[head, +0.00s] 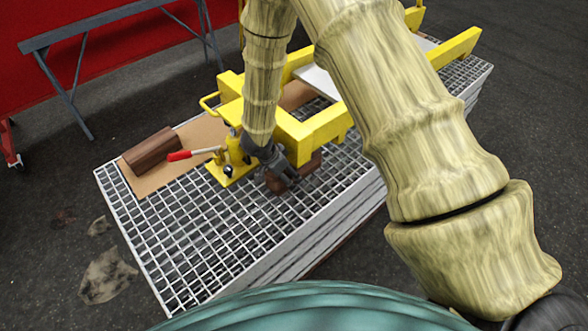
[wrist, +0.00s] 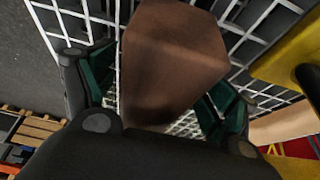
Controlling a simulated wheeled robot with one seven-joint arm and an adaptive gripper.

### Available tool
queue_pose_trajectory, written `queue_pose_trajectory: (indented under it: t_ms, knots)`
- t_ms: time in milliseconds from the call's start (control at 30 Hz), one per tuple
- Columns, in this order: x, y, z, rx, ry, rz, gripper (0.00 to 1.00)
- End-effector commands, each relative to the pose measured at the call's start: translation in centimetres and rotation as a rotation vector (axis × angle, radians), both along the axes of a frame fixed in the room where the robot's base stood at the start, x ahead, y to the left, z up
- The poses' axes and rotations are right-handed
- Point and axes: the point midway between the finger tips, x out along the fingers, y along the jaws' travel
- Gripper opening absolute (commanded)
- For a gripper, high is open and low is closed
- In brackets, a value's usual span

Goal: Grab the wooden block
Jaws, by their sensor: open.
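A brown wooden block (head: 308,168) is on the metal grating (head: 210,250), partly hidden behind my gripper (head: 278,172) in the head view. In the wrist view the block (wrist: 170,65) fills the middle, between the two green-padded fingers of my gripper (wrist: 160,90). The fingers are open, one on each side of the block. A gap shows on the left side; I cannot tell whether the right finger touches it. A second brown wooden block (head: 151,148) lies on a tan board (head: 182,165) at the left of the grating.
A yellow metal frame (head: 320,125) stands right behind my gripper. A yellow clamp or jack (head: 230,165) with a red-handled lever (head: 190,154) is just to its left. A blue-grey trestle (head: 85,32) stands on the dark floor at the back left. The front left grating is clear.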

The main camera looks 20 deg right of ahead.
Motion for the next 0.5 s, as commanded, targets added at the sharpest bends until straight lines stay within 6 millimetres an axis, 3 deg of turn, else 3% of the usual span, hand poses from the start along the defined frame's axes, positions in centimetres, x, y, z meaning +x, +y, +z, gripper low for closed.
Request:
queue_pose_trajectory:
  t_ms: [167, 500]
  knots:
    - [0.01, -0.03, 0.01, 0.000, 0.000, -0.001, 0.86]
    - [-0.01, -0.03, 0.02, 0.001, 0.000, -0.001, 0.26]
